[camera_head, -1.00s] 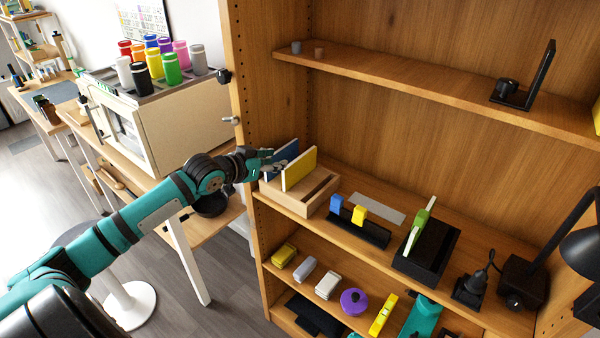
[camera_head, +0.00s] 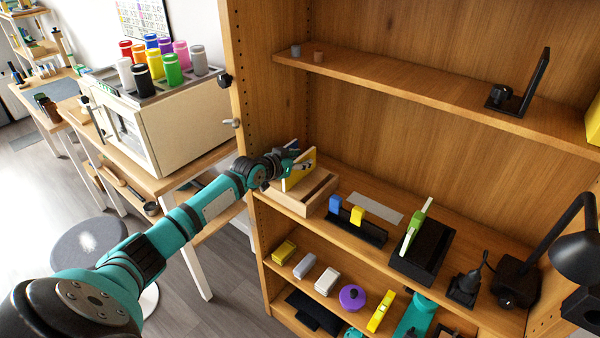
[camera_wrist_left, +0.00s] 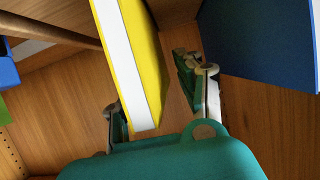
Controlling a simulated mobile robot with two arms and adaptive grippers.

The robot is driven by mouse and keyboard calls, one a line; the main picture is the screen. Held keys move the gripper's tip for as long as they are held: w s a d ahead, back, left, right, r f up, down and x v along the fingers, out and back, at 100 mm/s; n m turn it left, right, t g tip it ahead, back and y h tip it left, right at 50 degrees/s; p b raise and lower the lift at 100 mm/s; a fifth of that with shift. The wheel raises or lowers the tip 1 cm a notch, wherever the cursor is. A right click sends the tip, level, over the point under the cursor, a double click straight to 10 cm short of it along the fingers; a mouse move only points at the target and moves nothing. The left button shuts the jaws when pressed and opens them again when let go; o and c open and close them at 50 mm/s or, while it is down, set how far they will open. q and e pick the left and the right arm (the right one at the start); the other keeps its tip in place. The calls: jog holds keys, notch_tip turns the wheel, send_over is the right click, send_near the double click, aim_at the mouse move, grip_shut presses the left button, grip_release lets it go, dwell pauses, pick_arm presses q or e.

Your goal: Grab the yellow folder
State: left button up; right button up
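The yellow folder (camera_head: 300,177) stands upright in a wooden holder (camera_head: 318,195) on the middle shelf. In the left wrist view the folder (camera_wrist_left: 147,50) shows its white edge and yellow side. My left gripper (camera_head: 300,159) is at the folder's upper part, partly covering it. In the wrist view the left gripper (camera_wrist_left: 155,92) is open, with one finger on each side of the yellow folder. The left finger is close to the folder; a gap shows before the right finger. A blue folder (camera_wrist_left: 262,42) stands to the right there. My right gripper is not in view.
A black holder (camera_head: 357,228) with blue and yellow pieces and a black tray (camera_head: 425,247) stand farther right. A black lamp (camera_head: 578,253) is at the right edge. The shelf's side panel (camera_head: 240,60) stands close to my left arm.

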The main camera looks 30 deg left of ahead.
pick_arm(q)
jog(key=shift+c, duration=0.2)
grip_shut()
jog(key=shift+r, duration=0.1)
dwell(0.4)
